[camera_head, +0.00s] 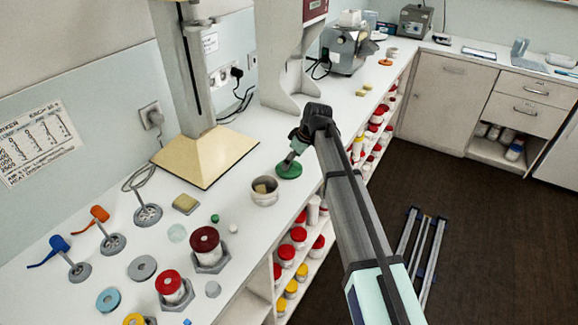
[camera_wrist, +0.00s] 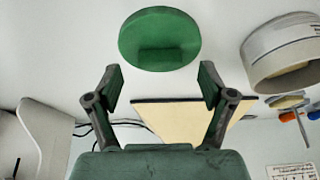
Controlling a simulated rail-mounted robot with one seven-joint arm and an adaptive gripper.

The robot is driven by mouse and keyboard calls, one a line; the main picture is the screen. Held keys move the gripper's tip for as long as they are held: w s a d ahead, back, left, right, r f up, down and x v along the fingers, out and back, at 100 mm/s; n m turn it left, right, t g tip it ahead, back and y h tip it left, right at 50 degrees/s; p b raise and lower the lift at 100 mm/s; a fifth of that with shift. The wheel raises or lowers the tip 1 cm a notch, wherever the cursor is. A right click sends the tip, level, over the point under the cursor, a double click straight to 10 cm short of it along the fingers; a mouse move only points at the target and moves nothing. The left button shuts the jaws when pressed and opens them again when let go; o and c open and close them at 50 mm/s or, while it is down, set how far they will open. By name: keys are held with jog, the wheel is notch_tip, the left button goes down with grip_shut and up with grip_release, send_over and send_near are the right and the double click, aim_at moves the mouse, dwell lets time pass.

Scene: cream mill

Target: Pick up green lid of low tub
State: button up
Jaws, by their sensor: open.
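The green lid (camera_head: 291,172) is a round disc lying on the white counter. In the wrist view the green lid (camera_wrist: 160,30) is at the top centre, just beyond the fingertips. The low tub (camera_head: 265,198) stands uncovered beside it, with a pale yellow-brown block inside; it also shows in the wrist view (camera_wrist: 285,62) at the right. My gripper (camera_head: 287,161) is at the lid, and I cannot tell from the head view whether it touches. In the wrist view my gripper (camera_wrist: 160,82) is open, its two fingers apart with nothing between them.
A cream square base (camera_head: 205,158) with a column stands behind the lid. A white machine (camera_head: 290,95) stands at the back. Hex-based red pieces (camera_head: 207,248) and several small discs lie at the front left. Shelves with jars (camera_head: 300,235) are below the counter edge.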

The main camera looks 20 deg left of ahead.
jog(key=shift+x, duration=1.1)
jog(key=c, duration=0.9)
jog(key=shift+r, duration=0.15)
